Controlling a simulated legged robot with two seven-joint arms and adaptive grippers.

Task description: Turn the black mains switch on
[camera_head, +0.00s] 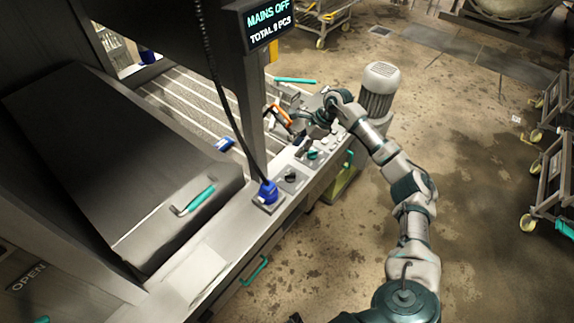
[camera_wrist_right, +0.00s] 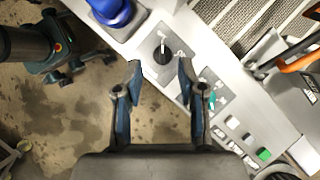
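In the head view the right gripper (camera_head: 303,148) is over the ledge, up and right of the switch. The display (camera_head: 267,22) reads "MAINS OFF" and "TOTAL 0 PCS". My left gripper is not in view.
A blue plug-like fitting (camera_head: 268,192) with a dark cable sits beside the switch, also in the wrist view (camera_wrist_right: 112,10). On the other side are a teal knob (camera_wrist_right: 211,101) and several buttons, one green (camera_wrist_right: 263,154). An orange handle (camera_head: 281,116) stands behind.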

